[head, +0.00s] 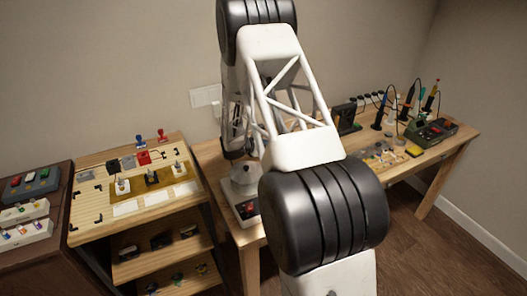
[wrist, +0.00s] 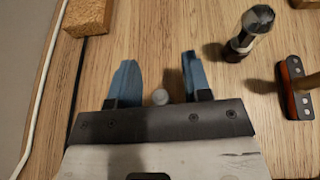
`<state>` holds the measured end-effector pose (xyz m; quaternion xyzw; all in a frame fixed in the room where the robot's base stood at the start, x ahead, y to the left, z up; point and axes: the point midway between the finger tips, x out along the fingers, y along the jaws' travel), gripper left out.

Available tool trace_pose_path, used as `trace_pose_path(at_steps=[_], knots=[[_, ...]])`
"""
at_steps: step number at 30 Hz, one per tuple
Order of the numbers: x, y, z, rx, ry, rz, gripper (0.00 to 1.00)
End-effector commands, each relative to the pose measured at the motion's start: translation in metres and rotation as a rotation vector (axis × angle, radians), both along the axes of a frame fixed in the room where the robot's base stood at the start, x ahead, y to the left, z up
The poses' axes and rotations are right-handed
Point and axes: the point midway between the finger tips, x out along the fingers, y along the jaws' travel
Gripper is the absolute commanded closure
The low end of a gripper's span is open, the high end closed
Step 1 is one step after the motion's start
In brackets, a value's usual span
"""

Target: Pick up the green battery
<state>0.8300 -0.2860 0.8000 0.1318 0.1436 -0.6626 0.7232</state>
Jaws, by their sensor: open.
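I cannot make out a clearly green battery in either view. In the wrist view my gripper (wrist: 158,78) is open, its two blue fingertips apart over a wooden surface. A small pale grey round thing (wrist: 160,97) shows between the finger bases, close to the gripper's front edge. I cannot tell what it is or whether it touches the fingers. In the head view my own arm covers the middle of the scene, and my gripper is hidden behind it.
In the wrist view a cork-coloured block (wrist: 88,17) lies at upper left, a white cable (wrist: 42,90) runs down the left, and a dark-and-clear knobbed object (wrist: 250,32) and an orange-black piece (wrist: 297,88) are at right. The head view shows a crowded left bench (head: 93,161).

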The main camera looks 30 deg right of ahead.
Motion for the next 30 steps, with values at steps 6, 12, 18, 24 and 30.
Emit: trace_pose_path(at_steps=[6,12,18,24,30], knots=[[0.0000,-0.0010,-0.0004,0.000,0.000,0.000,0.55],[0.0000,-0.0009,-0.0006,0.000,0.000,0.000,0.55],[0.0000,-0.0008,-0.0005,0.000,0.000,0.000,0.63],[-0.0001,-0.0007,-0.0006,0.000,0.000,0.000,0.94],[-0.0001,-0.0007,-0.0006,0.000,0.000,0.000,1.00]])
